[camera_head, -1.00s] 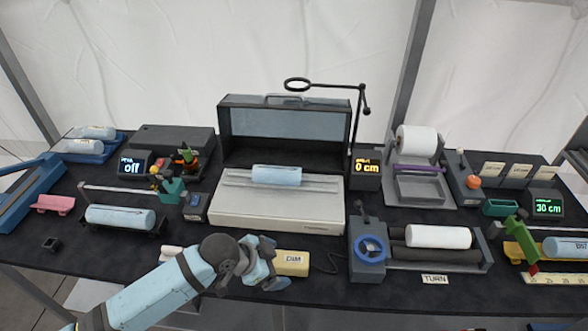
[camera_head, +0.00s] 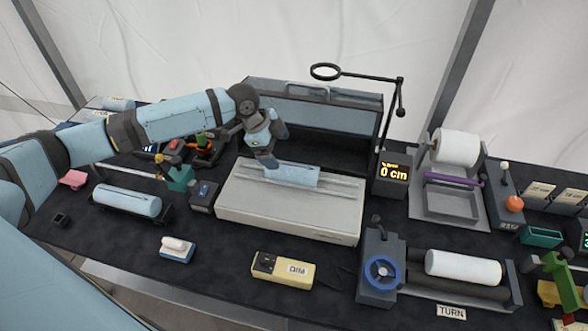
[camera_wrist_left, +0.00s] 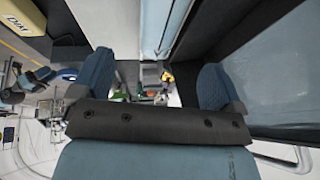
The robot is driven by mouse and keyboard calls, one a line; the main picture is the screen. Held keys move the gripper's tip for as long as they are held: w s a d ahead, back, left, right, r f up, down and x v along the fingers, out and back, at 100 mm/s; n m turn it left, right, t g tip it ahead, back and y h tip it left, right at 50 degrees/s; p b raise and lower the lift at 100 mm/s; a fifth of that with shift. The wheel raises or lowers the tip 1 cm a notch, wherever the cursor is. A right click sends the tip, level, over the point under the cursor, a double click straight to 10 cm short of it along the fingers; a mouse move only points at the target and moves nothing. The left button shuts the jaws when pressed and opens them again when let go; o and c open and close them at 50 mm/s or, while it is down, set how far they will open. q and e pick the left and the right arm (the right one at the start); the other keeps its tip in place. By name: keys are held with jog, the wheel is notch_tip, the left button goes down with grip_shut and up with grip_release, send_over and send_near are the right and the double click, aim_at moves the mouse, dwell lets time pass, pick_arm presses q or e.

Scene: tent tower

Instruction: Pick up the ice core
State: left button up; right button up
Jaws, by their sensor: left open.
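A pale blue ice core (camera_head: 292,175) lies lengthwise on the pale grey bed (camera_head: 290,212) of an open-lidded box at the middle of the table. My left gripper (camera_head: 274,147) is at the core's left end, just above and behind it, with its fingers open. In the left wrist view the two blue fingers stand wide apart around an empty gap (camera_wrist_left: 155,80). A pale blue strip that looks like the core (camera_wrist_left: 155,25) is at the top of that view, beyond the fingertips. I cannot tell whether a finger touches it. My right gripper is not in view.
The box's raised dark lid (camera_head: 320,110) stands close behind the gripper. A ring on a black stand (camera_head: 400,95) rises at its right. Another blue core (camera_head: 128,200) lies in a cradle at left. A white cylinder (camera_head: 462,267) rests on rollers at right.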

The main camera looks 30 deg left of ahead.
aim_at(289, 166)
pick_arm(q)
jog(key=x, duration=0.5)
jog(key=shift+w+d, duration=0.1)
jog(key=p+x, duration=0.2)
jog(key=x, duration=0.3)
jog(key=shift+f, duration=0.3)
jog(key=c, duration=1.2)
jog(key=shift+r, duration=0.1)
jog(key=shift+c, duration=0.3)
jog(key=shift+r, duration=0.1)
